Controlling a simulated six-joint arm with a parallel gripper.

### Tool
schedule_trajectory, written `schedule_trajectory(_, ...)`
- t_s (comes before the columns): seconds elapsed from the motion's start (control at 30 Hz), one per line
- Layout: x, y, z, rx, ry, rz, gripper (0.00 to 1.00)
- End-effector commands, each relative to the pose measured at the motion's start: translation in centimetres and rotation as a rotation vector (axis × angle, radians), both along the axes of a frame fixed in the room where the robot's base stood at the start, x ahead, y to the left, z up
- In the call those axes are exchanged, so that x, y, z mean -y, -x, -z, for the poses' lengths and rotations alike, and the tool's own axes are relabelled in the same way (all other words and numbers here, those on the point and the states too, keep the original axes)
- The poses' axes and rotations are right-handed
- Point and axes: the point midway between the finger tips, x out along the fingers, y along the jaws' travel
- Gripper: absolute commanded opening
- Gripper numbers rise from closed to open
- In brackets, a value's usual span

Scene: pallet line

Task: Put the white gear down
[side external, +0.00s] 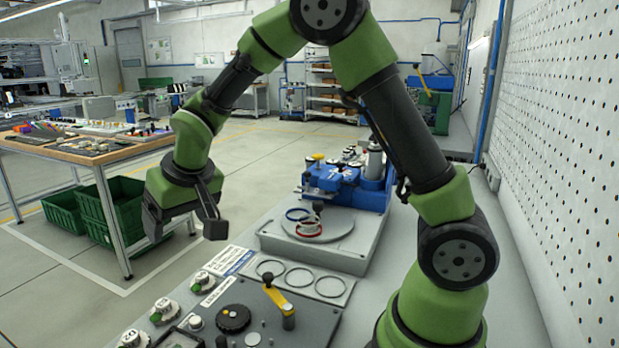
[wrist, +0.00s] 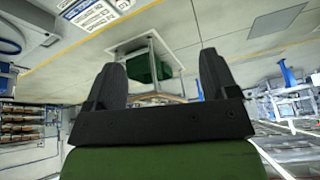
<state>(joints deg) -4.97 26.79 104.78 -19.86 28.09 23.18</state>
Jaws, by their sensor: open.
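My gripper (side external: 183,222) hangs at the left in the side view, out over the floor beside the grey bench and apart from it. It is open. In the wrist view its two dark fingers (wrist: 161,82) stand wide apart with nothing between them. I cannot pick out a white gear for certain in either view. Small pale round parts (side external: 350,154) sit on the blue fixture (side external: 345,184), too small to identify.
The grey bench carries a round plate (side external: 337,239) with blue and red rings, a panel with three ring outlines (side external: 299,280), and a control box with a yellow lever (side external: 277,297). A table (side external: 75,157) with parts and green bins (side external: 117,208) stand left. A perforated wall (side external: 560,150) bounds the right.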

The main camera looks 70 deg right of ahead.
Motion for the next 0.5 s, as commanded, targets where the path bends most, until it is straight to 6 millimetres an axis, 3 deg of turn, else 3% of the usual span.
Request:
schedule_trajectory(0.03,0.3,1.6,-2.6,0.024,-0.017,0.016,0.80)
schedule_trajectory(0.2,0.7,7.9,-8.0,0.069,-0.081,0.048,0.80)
schedule_trajectory(0.33,0.5,13.2,-10.4,0.105,-0.138,0.056,0.80)
schedule_trajectory(0.5,-0.2,19.1,-11.3,0.152,-0.212,0.048,0.80)
